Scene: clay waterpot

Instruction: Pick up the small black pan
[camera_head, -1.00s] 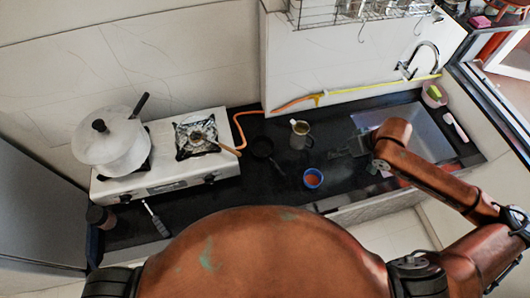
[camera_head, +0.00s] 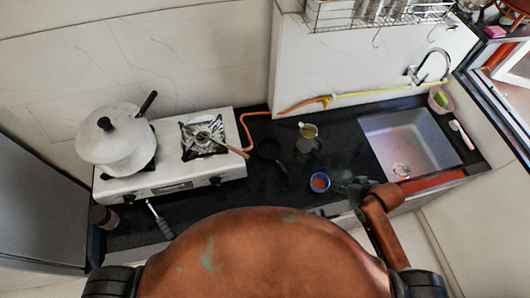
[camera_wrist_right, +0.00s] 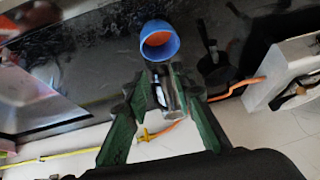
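The small black pan (camera_head: 268,150) lies on the black counter, just right of the white stove, its handle pointing toward the front right. In the right wrist view a dark pan shape (camera_wrist_right: 214,70) shows to the right of the blue cup. My right gripper (camera_head: 347,187) is right of the blue cup and apart from the pan in the head view. In the wrist view its green fingers (camera_wrist_right: 158,82) are spread, with nothing held between them. My left gripper is not in view.
A blue cup (camera_head: 320,182) with orange inside and a metal mug (camera_head: 308,142) stand between the pan and my right gripper. The stove (camera_head: 165,188) carries a large white pot (camera_head: 118,150). The sink (camera_head: 440,148) is at the right.

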